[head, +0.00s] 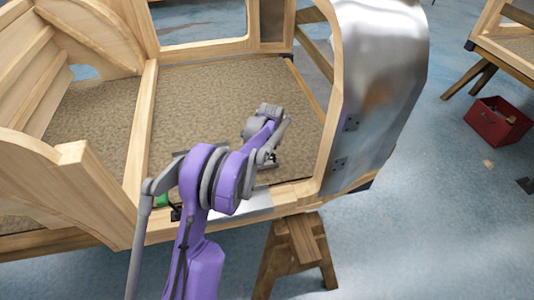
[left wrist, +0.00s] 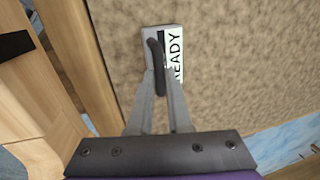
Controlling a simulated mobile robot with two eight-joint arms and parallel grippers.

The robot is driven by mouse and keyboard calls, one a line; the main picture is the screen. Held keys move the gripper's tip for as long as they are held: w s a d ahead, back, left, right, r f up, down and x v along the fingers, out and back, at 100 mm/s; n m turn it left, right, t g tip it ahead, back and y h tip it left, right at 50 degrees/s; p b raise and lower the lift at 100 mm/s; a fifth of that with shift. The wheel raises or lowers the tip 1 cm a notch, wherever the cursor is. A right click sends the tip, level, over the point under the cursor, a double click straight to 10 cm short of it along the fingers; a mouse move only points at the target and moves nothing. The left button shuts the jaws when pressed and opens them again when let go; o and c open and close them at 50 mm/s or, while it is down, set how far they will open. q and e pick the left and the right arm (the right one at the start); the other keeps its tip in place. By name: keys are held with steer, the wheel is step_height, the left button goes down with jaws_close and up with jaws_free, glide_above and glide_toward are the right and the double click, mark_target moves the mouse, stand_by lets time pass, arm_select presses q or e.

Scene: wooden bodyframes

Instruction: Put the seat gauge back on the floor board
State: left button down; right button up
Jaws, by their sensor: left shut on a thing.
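The seat gauge, a small pale grey block with a white "READY" label (left wrist: 174,60), is at the top middle of the left wrist view. The fingers of my left gripper (left wrist: 157,72) close on a dark upright part in front of it, which looks like its handle. The brown speckled floor board (left wrist: 240,60) lies directly behind the gauge; I cannot tell whether they touch. In the head view my left gripper (head: 268,156) is low over the floor board (head: 200,100), near its front right part, and largely hides the gauge. My right gripper is not in view.
The wooden bodyframe (head: 142,135) surrounds the board, with a curved metal panel (head: 375,90) at right. A bright metal plate (head: 245,206) lies on the front rail. A trestle (head: 298,250) stands below. A red toolbox (head: 497,124) is on the floor at far right.

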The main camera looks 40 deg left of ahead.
arm_select(q)
steer(key=shift+f, duration=0.15)
steer(key=shift+f, duration=0.1)
steer(key=c, duration=0.8)
jaws_free()
steer(key=shift+c, duration=0.2)
